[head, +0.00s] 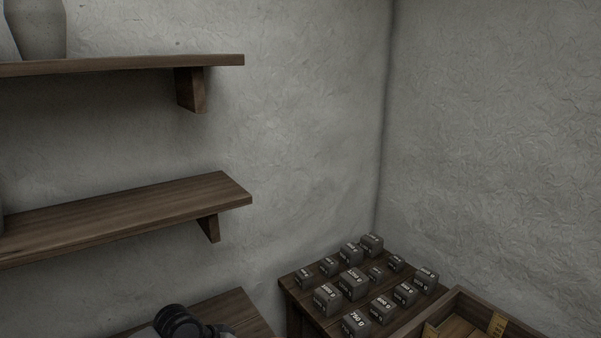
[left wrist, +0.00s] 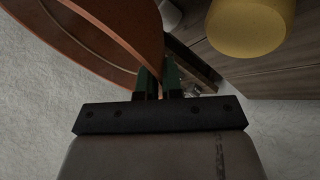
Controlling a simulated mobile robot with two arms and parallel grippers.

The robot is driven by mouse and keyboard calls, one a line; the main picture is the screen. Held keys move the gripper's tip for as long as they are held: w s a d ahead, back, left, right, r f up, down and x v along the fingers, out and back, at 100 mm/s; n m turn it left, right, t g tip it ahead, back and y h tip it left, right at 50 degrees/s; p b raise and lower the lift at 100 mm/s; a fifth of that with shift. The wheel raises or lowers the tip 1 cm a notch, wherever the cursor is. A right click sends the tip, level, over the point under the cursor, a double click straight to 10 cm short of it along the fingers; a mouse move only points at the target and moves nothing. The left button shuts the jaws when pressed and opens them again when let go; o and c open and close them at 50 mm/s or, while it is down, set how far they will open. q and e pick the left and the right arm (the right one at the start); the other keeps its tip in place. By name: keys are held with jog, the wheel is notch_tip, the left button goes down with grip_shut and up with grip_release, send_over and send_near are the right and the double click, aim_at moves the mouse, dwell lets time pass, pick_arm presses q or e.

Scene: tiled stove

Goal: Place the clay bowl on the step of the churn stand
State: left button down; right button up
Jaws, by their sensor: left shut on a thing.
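The clay bowl (left wrist: 95,35), reddish brown and wide-rimmed, fills the upper left of the left wrist view, partly cut off by the frame edge. My left gripper (left wrist: 158,82) is shut on the bowl's rim, with its dark green fingers at the bowl's right edge. The bowl is not visible in the head view. I cannot make out the churn stand or its step in either view. My right gripper is not in view.
A yellow rounded object (left wrist: 250,25) is near wooden boards (left wrist: 285,65) in the left wrist view. The head view shows two wall shelves (head: 130,215), a small table (head: 300,292) with several labelled grey blocks (head: 352,283), and a wooden crate (head: 490,310) at lower right.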

pick_arm(q)
jog(key=shift+s+d+r, duration=0.1)
jog(key=shift+s+d, duration=0.2)
jog(key=shift+s, duration=0.15)
jog(key=s+r, duration=0.1)
jog(key=s, duration=0.3)
jog(key=s+r, duration=0.1)
jog(key=s, duration=0.1)
jog(key=shift+s+a+r, duration=0.15)
jog(key=shift+r, duration=0.15)
jog(key=s+a+r+n+t, duration=0.1)
jog(key=s+a+r+n, duration=0.1)
jog(key=s+a, duration=0.5)
jog(key=shift+s+r+y, duration=0.3)
jog(key=shift+s, duration=0.2)
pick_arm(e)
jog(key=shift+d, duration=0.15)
